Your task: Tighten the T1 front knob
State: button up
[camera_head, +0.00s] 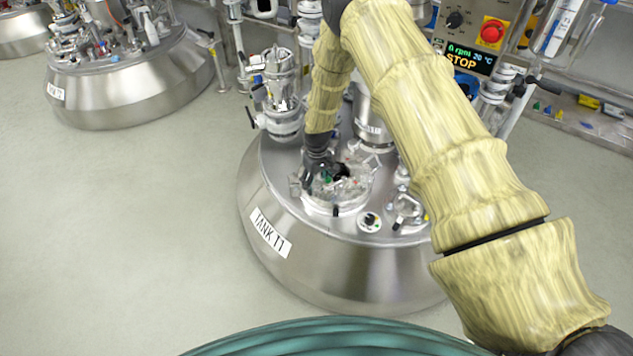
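The tank T1 (340,275) is a shiny steel vessel with a "TANK T1" label (270,232) on its front left side. A round lid (350,205) with several clamps or knobs around its rim sits on its top. A small dark knob-like part (336,211) shows at the front of the lid. My arm comes down from above, and my dark gripper (322,178) is over the left part of the lid, behind that front part. Its fingers are small and blend with the dark fittings. I cannot tell whether they are open, shut or touching a knob.
Pipes and valves (280,95) stand behind the tank at the left. A control panel (470,40) with a red button and a "STOP" display is at the upper right. Another tank (135,90) stands at the upper left. The floor (120,230) at the left is clear.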

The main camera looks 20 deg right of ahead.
aim_at(316, 184)
jog(key=shift+w+a, duration=0.15)
jog(key=shift+a, duration=0.1)
jog(key=shift+r, duration=0.15)
notch_tip(316, 184, up, 12)
dwell(0.5)
jog(key=shift+d+f, duration=0.1)
jog(key=shift+f, duration=0.1)
